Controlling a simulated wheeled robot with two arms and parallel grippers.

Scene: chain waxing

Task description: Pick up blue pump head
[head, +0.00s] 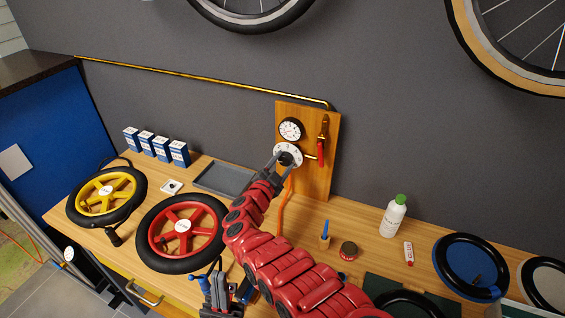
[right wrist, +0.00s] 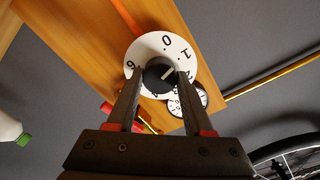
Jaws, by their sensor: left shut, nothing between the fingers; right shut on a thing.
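My right gripper (right wrist: 158,88) is shut on the black knob (right wrist: 159,74) of a white numbered dial (right wrist: 145,50). The dial is on a wooden wall panel (head: 316,180), and my right arm reaches across the bench to it in the head view. My left gripper (head: 217,268) is shut and empty low in the head view, in front of the red wheel. A small blue upright piece (head: 325,228) stands in a wooden block on the bench, right of my right arm. Whether it is the blue pump head I cannot tell. Blue parts also show beside my left gripper.
A gauge (head: 292,130) and red-handled valve (head: 321,152) share the panel; an orange hose (head: 287,208) hangs below. Yellow (head: 105,190) and red (head: 183,226) wheels lie left. A grey tray (head: 222,180), dark red tin (head: 348,250), white bottle (head: 393,217) and glue tube (head: 408,253) are on the bench.

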